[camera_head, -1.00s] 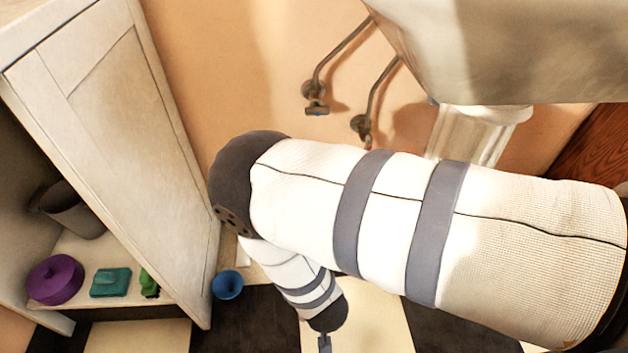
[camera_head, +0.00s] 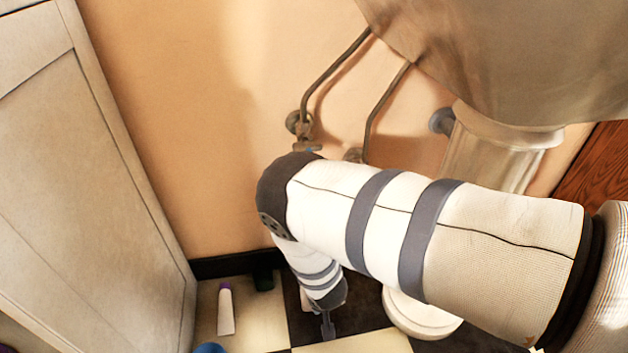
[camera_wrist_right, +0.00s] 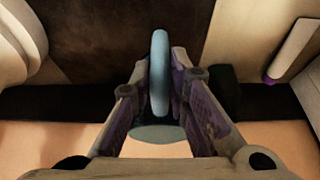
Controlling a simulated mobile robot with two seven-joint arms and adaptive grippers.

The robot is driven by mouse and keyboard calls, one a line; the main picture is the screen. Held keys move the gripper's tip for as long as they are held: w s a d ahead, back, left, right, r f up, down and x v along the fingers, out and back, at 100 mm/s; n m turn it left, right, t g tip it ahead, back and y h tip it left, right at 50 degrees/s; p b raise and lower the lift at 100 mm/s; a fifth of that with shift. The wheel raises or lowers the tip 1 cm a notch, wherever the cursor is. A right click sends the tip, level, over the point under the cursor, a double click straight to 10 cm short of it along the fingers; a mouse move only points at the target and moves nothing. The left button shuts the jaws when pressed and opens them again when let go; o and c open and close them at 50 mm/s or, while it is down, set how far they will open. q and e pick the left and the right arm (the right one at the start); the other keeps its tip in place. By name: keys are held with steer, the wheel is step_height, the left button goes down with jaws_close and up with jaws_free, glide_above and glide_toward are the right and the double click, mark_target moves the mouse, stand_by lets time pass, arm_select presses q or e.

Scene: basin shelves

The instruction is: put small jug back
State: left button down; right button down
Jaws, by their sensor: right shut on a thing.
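In the right wrist view, my right gripper (camera_wrist_right: 160,85) is shut on a blue-grey thing (camera_wrist_right: 159,60) that I take to be the small jug. It shows as a narrow rounded strip between the fingers, with a wider pale blue-grey part behind them. Its whole shape is hidden. In the head view the right gripper (camera_head: 328,326) hangs low over the dark floor tiles, too small to show the jug clearly. My left gripper is out of view.
A white bottle with a purple cap (camera_head: 226,310) and a dark green thing (camera_head: 263,280) are on the floor near the wall. A blue thing (camera_head: 210,348) is cut off below. A pale cabinet door (camera_head: 90,180) stands left; the basin (camera_head: 500,60) overhangs right.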

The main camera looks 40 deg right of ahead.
steer(key=shift+s+b+x, duration=0.15)
steer(key=shift+b+x, duration=0.35)
steer(key=shift+x, duration=0.45)
steer(key=shift+s+b+x, duration=0.15)
steer(key=shift+b+x, duration=0.3)
steer(key=shift+x, duration=0.55)
steer(key=shift+a+f, duration=0.1)
steer(key=shift+f, duration=0.05)
steer(key=shift+f, duration=0.15)
steer(key=c, duration=1.5)
jaws_free()
steer(key=shift+c, duration=0.2)
